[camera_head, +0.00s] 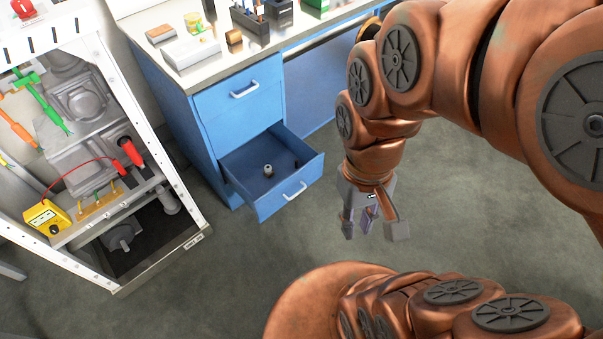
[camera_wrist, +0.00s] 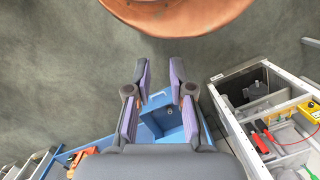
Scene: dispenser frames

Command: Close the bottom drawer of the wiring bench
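The wiring bench (camera_head: 165,95) is a blue cabinet with a light top. Its bottom drawer (camera_head: 262,207) is pulled well out, with a white handle (camera_head: 294,191) on its front and a small grey part (camera_head: 268,170) inside. The upper drawer (camera_head: 240,105) is shut. My gripper (camera_head: 373,232) hangs over the floor to the right of the open drawer's front, apart from it and empty. In the wrist view, my gripper's fingers (camera_wrist: 160,70) are spread with a gap between them. The open drawer (camera_wrist: 158,113) shows behind the fingers, partly hidden by the gripper body.
An open white-framed cabinet (camera_head: 190,215) with machinery, cables and a yellow meter (camera_head: 47,217) stands left of the bench. Boxes and tools (camera_head: 192,50) lie on the bench top. The grey floor (camera_head: 230,270) in front of the drawer is clear.

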